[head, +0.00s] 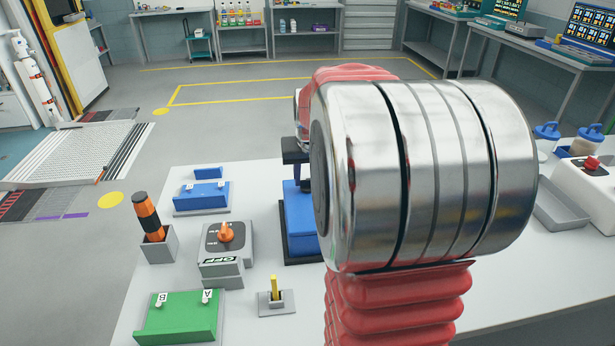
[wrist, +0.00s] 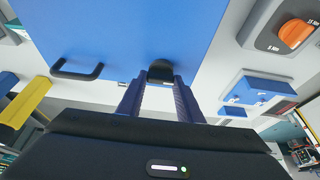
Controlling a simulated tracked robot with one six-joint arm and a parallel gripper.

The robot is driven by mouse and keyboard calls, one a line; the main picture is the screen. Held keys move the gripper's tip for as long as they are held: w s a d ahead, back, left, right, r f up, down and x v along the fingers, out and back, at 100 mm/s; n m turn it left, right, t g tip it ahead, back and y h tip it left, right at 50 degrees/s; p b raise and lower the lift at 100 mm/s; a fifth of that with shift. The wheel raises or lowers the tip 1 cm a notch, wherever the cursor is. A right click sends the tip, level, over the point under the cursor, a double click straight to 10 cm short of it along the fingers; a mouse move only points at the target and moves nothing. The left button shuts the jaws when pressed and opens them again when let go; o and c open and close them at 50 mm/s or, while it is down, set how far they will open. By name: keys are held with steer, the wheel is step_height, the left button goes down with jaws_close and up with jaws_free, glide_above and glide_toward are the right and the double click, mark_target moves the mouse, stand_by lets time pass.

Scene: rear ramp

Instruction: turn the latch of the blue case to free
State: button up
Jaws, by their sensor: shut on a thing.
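The blue case (head: 300,222) stands on the white table in the head view, with my arm hiding its right part. In the wrist view the blue face of the case (wrist: 120,32) fills the top middle, with a black handle (wrist: 77,72) at its left. The black latch (wrist: 160,70) is at the lower edge of that face. My gripper (wrist: 159,82) has its two dark fingers on either side of the latch and is shut on it. The fingertips are hidden behind my arm in the head view. How far the latch is turned is hard to tell.
Left of the case are a blue panel (head: 200,197), a grey box with an orange knob (head: 226,240), an orange-black cylinder in a holder (head: 149,217), a yellow lever (head: 274,289) and a green panel (head: 178,318). A grey tray (head: 575,207) lies right.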

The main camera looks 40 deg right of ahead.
steer(key=shift+w+a+m, duration=0.1)
steer(key=shift+m, duration=0.4)
steer(key=shift+w+m+g+h, duration=0.1)
steer(key=shift+m+g+h, duration=0.45)
steer(key=shift+m, duration=1.15)
steer(key=m+g, duration=0.1)
steer(key=m, duration=0.1)
steer(key=m+g, duration=0.1)
steer(key=m, duration=0.2)
steer(key=shift+w+a+h, duration=0.1)
steer(key=shift+w+h, duration=0.05)
steer(key=shift+h, duration=0.2)
steer(key=m, duration=0.2)
steer(key=m+g, duration=0.1)
steer(key=m, duration=0.1)
steer(key=shift+w+g, duration=0.2)
steer(key=shift+g, duration=0.05)
steer(key=m+g, duration=0.1)
steer(key=m, duration=0.3)
steer(key=shift+g, duration=0.3)
steer(key=shift+m+y, duration=0.3)
steer(key=shift+y, duration=0.1)
steer(key=o, duration=1.1)
steer(key=shift+r, duration=0.1)
steer(key=v, duration=1.3)
steer(key=shift+w+a+r, duration=0.1)
steer(key=shift+w+r, duration=0.05)
steer(key=shift+r, duration=0.1)
